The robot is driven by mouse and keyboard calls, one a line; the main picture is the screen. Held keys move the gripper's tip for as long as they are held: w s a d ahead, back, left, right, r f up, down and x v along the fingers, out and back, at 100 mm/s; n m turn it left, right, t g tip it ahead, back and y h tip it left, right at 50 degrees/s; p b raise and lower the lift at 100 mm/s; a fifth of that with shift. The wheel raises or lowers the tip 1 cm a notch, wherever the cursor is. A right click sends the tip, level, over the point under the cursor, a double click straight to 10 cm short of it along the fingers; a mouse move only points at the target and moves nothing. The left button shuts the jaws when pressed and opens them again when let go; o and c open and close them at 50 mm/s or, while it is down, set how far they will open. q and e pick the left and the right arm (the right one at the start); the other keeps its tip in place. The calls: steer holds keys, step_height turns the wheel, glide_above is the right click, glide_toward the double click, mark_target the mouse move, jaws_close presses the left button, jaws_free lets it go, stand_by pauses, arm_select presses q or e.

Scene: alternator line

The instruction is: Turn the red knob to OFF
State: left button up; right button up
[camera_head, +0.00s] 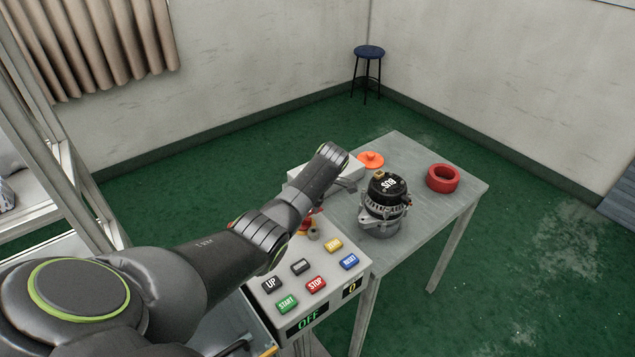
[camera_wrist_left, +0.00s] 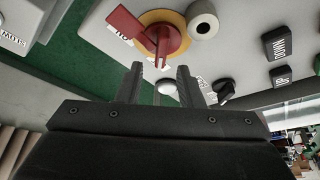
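The red knob (camera_wrist_left: 148,32) sits on a yellow disc (camera_wrist_left: 165,17) on the control panel (camera_head: 343,268). In the head view only part of the red knob (camera_head: 310,220) shows behind my left arm. In the left wrist view its handle points down toward my left gripper (camera_wrist_left: 159,80). The two fingers are open, with a gap between them and nothing visibly held. The handle's end appears just past the fingertips, near the gap; I cannot tell if they touch. A white label beside the knob is partly hidden. My right gripper is out of view.
The panel has several coloured buttons, a green display reading OFF (camera_head: 308,320) and a grey round post (camera_wrist_left: 202,20) next to the knob. An alternator (camera_head: 383,205), a red ring (camera_head: 443,179) and an orange part (camera_head: 370,160) stand on the table (camera_head: 415,155).

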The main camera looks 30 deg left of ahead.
arm_select(q)
steer(key=p+v, duration=0.2)
steer(key=v, duration=1.2)
steer(key=shift+d+r+p, duration=0.15)
steer(key=shift+r+p, duration=0.05)
steer(key=shift+p, duration=0.15)
steer(key=shift+f, duration=0.1)
